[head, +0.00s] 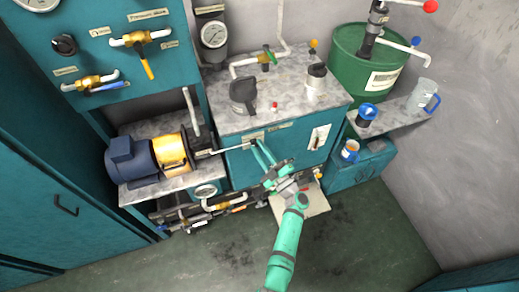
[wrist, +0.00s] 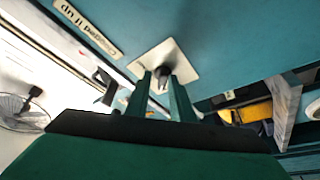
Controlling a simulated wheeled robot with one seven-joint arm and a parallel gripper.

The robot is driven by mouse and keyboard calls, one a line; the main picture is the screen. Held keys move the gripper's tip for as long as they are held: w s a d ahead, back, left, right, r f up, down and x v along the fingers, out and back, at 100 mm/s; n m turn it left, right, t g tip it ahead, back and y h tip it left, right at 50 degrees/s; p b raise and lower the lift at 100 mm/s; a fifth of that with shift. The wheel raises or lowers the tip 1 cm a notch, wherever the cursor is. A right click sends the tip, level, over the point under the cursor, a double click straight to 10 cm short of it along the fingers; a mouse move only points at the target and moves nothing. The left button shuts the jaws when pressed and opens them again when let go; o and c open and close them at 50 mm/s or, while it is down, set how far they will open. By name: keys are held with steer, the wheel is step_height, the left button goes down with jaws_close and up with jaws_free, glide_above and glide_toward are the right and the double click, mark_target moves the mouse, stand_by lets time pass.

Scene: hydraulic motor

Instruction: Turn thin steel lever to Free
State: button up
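A thin steel rod (head: 225,149) runs from beside the motor towards a pale plate (head: 253,136) on the teal cabinet front; I cannot tell whether it is the lever. In the wrist view, a pale square plate (wrist: 165,60) carries a short dark-grey stem (wrist: 161,78) that points towards the camera. My gripper (head: 258,148) is at this plate, its green fingers (wrist: 161,88) on either side of the stem with a small gap showing. Whether they touch it is unclear. No Free marking is readable.
A second pale plate with a dark lever (head: 319,137) is to the right on the cabinet. The blue and yellow motor (head: 148,157) stands on the left. Pipes and a gauge (head: 206,191) sit below it. A green drum (head: 366,62) stands back right.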

steer(key=shift+a+f, duration=0.1)
steer(key=shift+a, duration=0.45)
steer(key=v, duration=1.1)
steer(key=shift+d, duration=0.5)
steer(key=shift+w, duration=0.1)
steer(key=s+a+r+m+h, duration=0.2)
steer(key=s+r+m+h, duration=0.2)
steer(key=s, duration=0.9)
steer(key=s+a+r+m+g+h, duration=0.1)
steer(key=s+r+m+h, duration=0.3)
steer(key=s, duration=0.9)
steer(key=s+a+r+m+g+h, duration=0.1)
steer(key=s+a+r+m+h, duration=0.2)
steer(key=s+m, duration=0.5)
steer(key=s+a+r, duration=0.1)
steer(key=s+r, duration=0.1)
steer(key=s, duration=0.3)
steer(key=shift+s+m+h, duration=0.15)
steer(key=shift+m+h, duration=0.15)
steer(key=shift+h, duration=0.1)
steer(key=shift+a, duration=0.1)
